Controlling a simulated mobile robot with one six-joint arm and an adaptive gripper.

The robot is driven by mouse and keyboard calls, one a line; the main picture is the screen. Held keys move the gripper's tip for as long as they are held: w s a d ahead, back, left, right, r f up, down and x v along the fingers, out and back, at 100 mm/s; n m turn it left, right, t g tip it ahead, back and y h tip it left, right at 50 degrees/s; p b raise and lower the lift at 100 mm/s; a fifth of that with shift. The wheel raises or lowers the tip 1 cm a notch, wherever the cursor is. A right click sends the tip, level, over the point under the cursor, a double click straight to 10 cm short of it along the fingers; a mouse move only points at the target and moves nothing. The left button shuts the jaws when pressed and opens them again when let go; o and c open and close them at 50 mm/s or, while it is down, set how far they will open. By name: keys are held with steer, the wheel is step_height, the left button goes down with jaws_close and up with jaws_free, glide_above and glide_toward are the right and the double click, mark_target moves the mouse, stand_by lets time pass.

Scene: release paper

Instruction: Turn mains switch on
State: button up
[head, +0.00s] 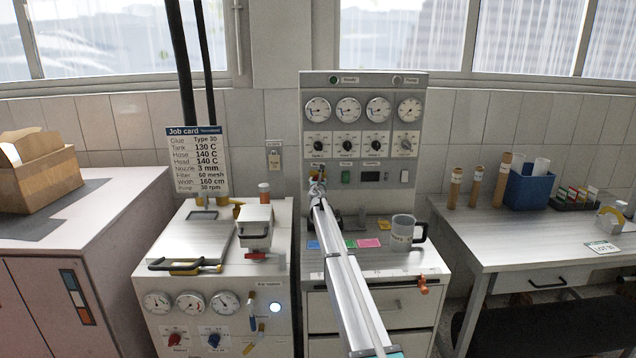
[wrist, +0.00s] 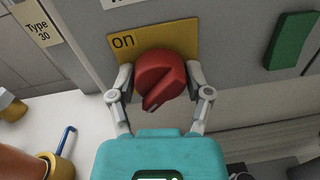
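The mains switch (wrist: 160,78) is a red rotary knob on a yellow plate (wrist: 190,40) marked "on" at its upper left. Its dark pointer mark faces down and slightly left in the wrist view, away from the "on" word. My gripper (wrist: 160,80) has one finger on each side of the knob, and both fingertips appear to press against it. In the head view my gripper (head: 317,188) is at the lower left of the grey control panel (head: 345,85), and it mostly hides the switch there.
A green block (wrist: 292,40) is on the panel to the right of the switch. A glue machine (head: 188,240) with a job card stands left.

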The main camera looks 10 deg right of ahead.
steer(key=c, duration=0.5)
steer(key=shift+m, duration=0.4)
steer(key=m, duration=0.3)
steer(key=shift+r, duration=0.1)
steer(key=m+p, duration=0.1)
steer(key=m, duration=0.3)
steer(key=shift+m+g, duration=0.3)
steer(key=shift+m, duration=0.1)
steer(key=m, duration=0.4)
steer(key=shift+y, duration=0.4)
steer(key=shift+m+y, duration=0.3)
steer(key=shift+m, duration=2)
